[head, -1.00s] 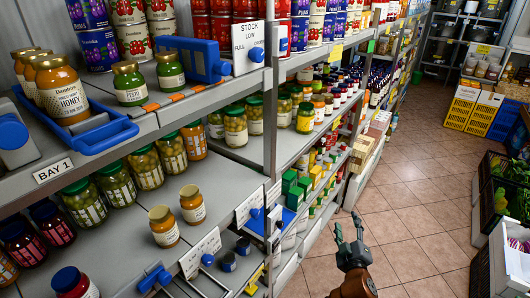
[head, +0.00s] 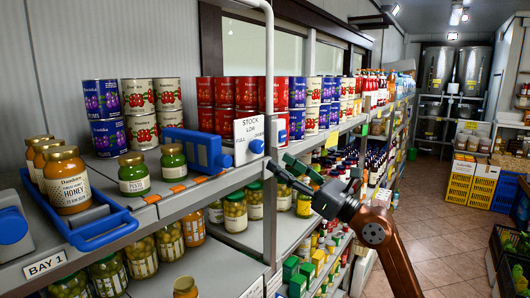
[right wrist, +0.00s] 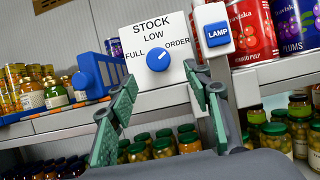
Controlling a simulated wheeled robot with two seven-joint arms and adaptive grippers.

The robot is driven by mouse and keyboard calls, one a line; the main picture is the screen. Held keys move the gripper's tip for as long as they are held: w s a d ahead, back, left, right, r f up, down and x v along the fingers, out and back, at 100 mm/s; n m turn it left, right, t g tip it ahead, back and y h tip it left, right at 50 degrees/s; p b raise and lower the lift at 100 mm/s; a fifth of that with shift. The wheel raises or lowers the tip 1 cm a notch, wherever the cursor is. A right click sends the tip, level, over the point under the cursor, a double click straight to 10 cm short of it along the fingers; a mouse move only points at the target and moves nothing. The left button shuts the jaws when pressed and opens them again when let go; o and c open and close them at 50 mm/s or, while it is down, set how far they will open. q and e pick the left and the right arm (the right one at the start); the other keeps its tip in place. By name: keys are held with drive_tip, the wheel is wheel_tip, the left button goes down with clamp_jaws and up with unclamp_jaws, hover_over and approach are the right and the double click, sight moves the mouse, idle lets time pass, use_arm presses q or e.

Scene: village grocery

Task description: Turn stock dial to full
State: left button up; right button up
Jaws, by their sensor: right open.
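The stock dial is a blue round knob (head: 257,146) on a white plate (head: 243,132) at the shelf's front edge. In the right wrist view the knob (right wrist: 158,60) sits on the plate, with FULL to its left, LOW above and ORDER to its right. My right gripper (head: 281,166) is open and empty, just right of and below the dial in the head view. In the right wrist view its two green-padded fingers (right wrist: 163,78) stand apart on either side below the knob, not visibly touching it. My left gripper is out of view.
A white LAMP switch with a blue button (right wrist: 218,33) is right of the dial. A blue device (head: 196,149) is left of it. Jars and cans (head: 153,96) crowd the shelf; the tiled aisle (head: 450,240) is free on the right.

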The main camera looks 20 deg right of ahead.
sight(261, 149)
drive_tip(key=p+x, duration=0.1)
drive_tip(key=x, duration=0.4)
drive_tip(key=shift+w+a+r+p, duration=0.1)
drive_tip(key=shift+w+a+p, duration=0.05)
drive_tip(key=shift+a+p, duration=0.2)
drive_tip(key=shift+w+a+r, duration=0.15)
drive_tip(key=shift+w+a, duration=0.15)
drive_tip(key=shift+w, duration=0.25)
drive_tip(key=shift+c, duration=0.4)
drive_tip(key=c, duration=1.1)
drive_tip(key=shift+o, duration=0.2)
